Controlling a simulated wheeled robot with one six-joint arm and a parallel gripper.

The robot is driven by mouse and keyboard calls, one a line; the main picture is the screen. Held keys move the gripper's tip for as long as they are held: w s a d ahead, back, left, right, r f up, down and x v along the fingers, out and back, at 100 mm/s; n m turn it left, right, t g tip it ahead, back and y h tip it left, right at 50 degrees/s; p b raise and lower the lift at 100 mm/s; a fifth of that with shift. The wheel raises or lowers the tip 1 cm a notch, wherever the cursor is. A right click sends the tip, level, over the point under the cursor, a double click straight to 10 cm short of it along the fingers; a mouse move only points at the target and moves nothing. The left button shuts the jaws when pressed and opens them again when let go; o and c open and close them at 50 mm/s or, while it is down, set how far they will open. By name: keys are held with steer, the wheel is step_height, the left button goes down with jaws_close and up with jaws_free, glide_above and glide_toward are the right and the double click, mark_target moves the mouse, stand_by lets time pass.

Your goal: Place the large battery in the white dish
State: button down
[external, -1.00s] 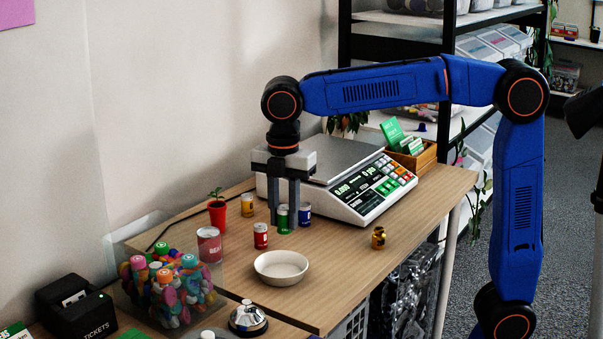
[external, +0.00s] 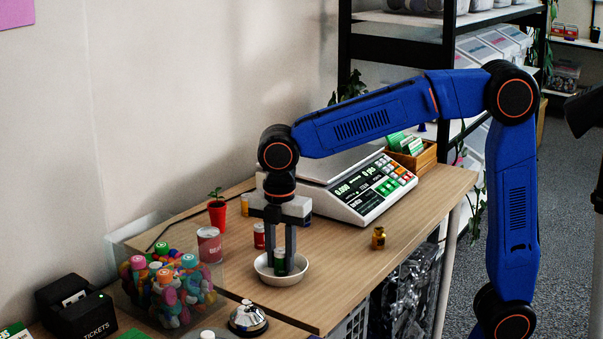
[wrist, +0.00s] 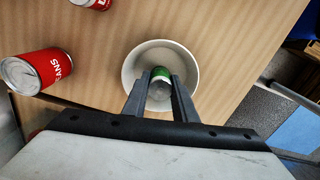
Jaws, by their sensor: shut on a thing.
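The white dish (external: 290,274) stands on the wooden table near its front edge. It also shows in the wrist view (wrist: 134,68). My gripper (external: 280,268) points straight down over the dish and is shut on a green battery (external: 280,262). The green battery shows between the fingers in the wrist view (wrist: 160,74), inside the outline of the dish. Its lower end is at the dish's inside; I cannot tell whether it touches the bottom. Dark fingers cover its sides.

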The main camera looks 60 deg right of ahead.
mark_target(281, 250)
steer(key=shift+f, duration=0.15)
steer(key=c, duration=1.4)
jaws_free()
steer(key=shift+c, duration=0.2)
step_height(281, 250, up, 12)
steer(key=shift+r, duration=0.2)
steer(key=s+d+f+m+t, duration=0.15)
steer(key=s+d+m, duration=0.35)
steer(key=d, duration=0.5)
steer(key=s+d+f+m+t, duration=0.15)
steer(key=s+d+m, duration=0.35)
steer(key=d, duration=0.5)
steer(key=s+d+f+m+t, duration=0.1)
steer(key=s+d+f+m, duration=0.9)
steer(key=s, duration=0.4)
steer(key=shift+d+f+t, duration=0.4)
steer(key=shift+d+f, duration=0.4)
steer(key=shift+f, duration=0.05)
